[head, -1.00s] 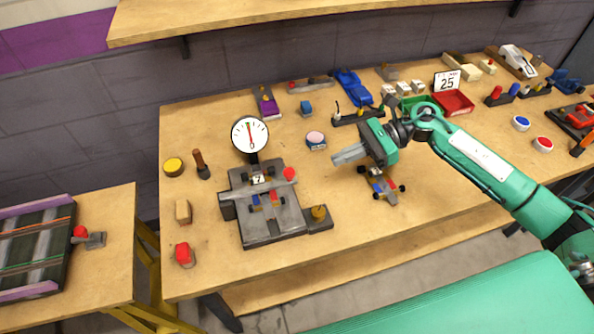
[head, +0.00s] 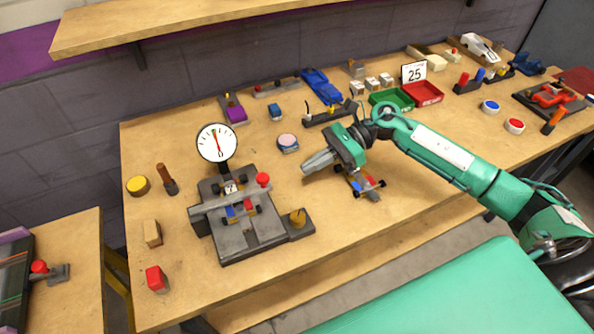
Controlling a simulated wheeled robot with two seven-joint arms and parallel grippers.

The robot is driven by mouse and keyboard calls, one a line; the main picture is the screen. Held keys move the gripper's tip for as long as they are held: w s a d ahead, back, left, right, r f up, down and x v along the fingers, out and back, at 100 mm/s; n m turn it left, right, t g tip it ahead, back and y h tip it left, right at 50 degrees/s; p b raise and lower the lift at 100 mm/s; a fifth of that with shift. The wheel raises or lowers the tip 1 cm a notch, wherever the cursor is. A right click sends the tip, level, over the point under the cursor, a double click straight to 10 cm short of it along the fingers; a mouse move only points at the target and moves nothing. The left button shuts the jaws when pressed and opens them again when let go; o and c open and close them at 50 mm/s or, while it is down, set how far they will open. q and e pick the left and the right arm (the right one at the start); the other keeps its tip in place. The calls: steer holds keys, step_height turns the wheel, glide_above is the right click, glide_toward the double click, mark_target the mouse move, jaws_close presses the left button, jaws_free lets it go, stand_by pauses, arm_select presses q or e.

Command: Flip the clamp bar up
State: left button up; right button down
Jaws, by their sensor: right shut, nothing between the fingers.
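The grey clamp bar (head: 215,203) lies flat across the dark grey fixture (head: 250,243) in the head view. A red knob (head: 263,180) is at its right end. A small car with a number 7 plate (head: 231,187) sits in the fixture, partly hidden by the bar. A round white dial (head: 217,142) stands behind it. My right gripper (head: 306,166) is shut and empty. It is to the right of the red knob, apart from it, with its fingers pointing left toward the fixture. My left gripper is not in view.
A second small car (head: 361,183) is on the bench just below my right gripper, partly hidden. A brass knob (head: 298,217) is on a side block of the fixture. A pink-topped round piece (head: 288,142) lies behind. Red block (head: 156,279) and wooden block (head: 152,233) stand left.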

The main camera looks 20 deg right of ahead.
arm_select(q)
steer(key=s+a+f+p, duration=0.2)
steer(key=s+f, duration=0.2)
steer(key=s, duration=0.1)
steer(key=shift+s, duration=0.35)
arm_select(e)
steer(key=x, duration=0.9)
steer(key=shift+r, duration=0.1)
